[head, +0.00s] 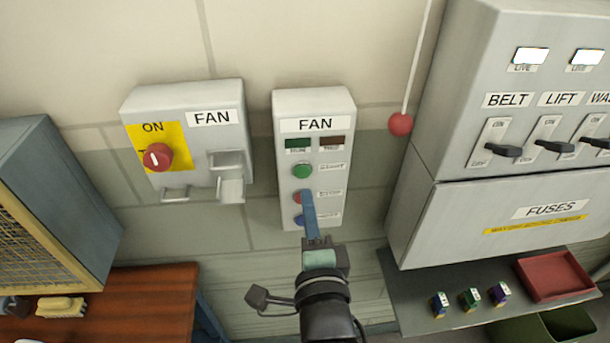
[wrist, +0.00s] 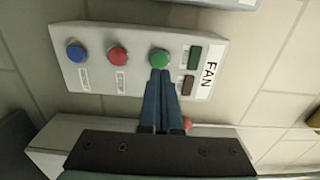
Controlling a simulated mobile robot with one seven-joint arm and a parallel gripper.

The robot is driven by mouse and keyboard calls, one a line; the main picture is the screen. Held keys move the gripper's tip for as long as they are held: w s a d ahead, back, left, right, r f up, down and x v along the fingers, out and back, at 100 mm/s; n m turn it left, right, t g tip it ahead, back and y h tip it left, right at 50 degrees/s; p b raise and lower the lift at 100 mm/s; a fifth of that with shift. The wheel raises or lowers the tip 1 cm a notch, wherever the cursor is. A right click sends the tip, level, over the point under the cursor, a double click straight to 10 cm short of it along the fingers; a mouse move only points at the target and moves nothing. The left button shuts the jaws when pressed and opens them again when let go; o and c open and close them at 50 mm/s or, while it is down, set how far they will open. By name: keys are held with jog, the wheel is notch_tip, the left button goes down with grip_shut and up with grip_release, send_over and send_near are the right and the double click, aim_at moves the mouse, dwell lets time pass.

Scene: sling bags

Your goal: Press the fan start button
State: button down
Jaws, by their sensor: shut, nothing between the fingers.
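The grey fan control box (head: 315,103) hangs on the wall in the middle of the head view. It has a green button (head: 302,171) on top, a red button (head: 297,198) below it and a blue button (head: 298,219) lowest. My gripper (head: 306,193) is shut and empty, its blue fingers pointing at the box and partly covering the red and blue buttons. In the wrist view, the fingertips (wrist: 160,73) overlap the lower edge of the green button (wrist: 160,56). I cannot tell whether they touch it.
A fan isolator box (head: 185,95) with a red rotary knob (head: 157,157) is to the left. A red ball (head: 400,124) on a cord hangs to the right, beside a large switch cabinet (head: 440,130). A shelf (head: 410,300) below holds small boxes and a red tray (head: 553,277).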

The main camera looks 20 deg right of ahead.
aim_at(303, 173)
jog(key=shift+p+x, duration=0.75)
jog(key=shift+x, duration=1.55)
